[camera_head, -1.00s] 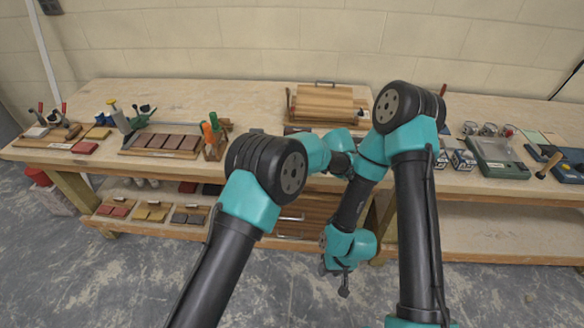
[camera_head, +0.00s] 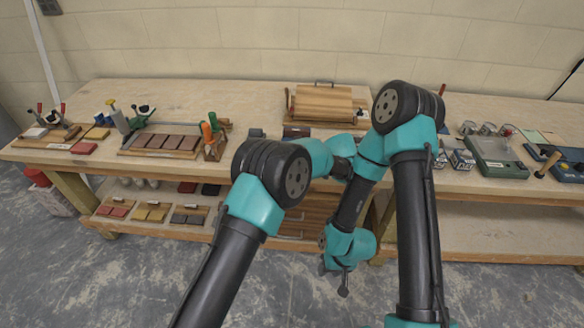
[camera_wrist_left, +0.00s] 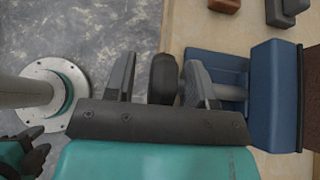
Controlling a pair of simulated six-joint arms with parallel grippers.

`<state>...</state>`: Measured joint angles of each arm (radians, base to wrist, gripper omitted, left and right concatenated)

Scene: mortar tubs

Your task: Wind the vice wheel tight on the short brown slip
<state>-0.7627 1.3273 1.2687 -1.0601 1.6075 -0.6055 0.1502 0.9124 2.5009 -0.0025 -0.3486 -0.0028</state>
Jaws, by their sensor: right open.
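In the left wrist view, the blue vice (camera_wrist_left: 272,95) stands on the bench at the right, with its dark wheel (camera_wrist_left: 163,80) seen edge-on at its left. My left gripper (camera_wrist_left: 160,88) has one finger on each side of the wheel, with a gap at the left finger; the right finger is close to it, and I cannot tell whether it touches. A dark brown piece (camera_wrist_left: 312,100), perhaps the slip, is cut off at the right edge beside the vice. In the head view my arms hide the vice and left gripper. My right gripper (camera_head: 343,281) hangs low before the bench, open and empty.
On the bench (camera_head: 230,98), a board with brown slips (camera_head: 165,142) and a tool holder (camera_head: 215,148) stand left of my arms. A wooden press-like stack (camera_head: 322,103) is behind them. A green-grey device (camera_head: 497,157) is at the right. The floor in front is clear.

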